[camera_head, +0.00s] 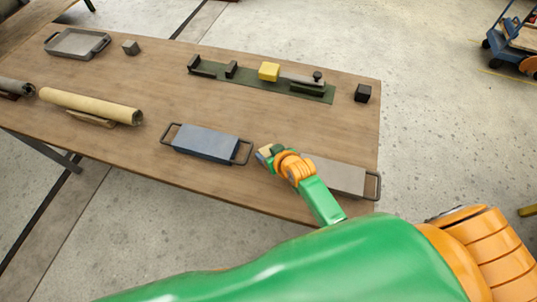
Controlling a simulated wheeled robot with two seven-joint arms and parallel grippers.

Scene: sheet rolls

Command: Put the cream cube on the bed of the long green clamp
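The long green clamp (244,81) lies along the far side of the wooden table, with dark blocks on its left part and a grey bar with a dark knob at its right. A yellow cube (269,71) sits at its middle. My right gripper (269,151) is over the near right part of the table, well in front of the clamp. A small cream piece, seemingly the cream cube (265,152), shows between its fingertips, and the gripper appears shut on it. The fingers hide part of it. My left gripper is not in view.
A blue-topped tray (206,141) lies left of my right gripper, and a grey tray (340,175) lies partly behind it. A black cube (363,93) sits right of the clamp.

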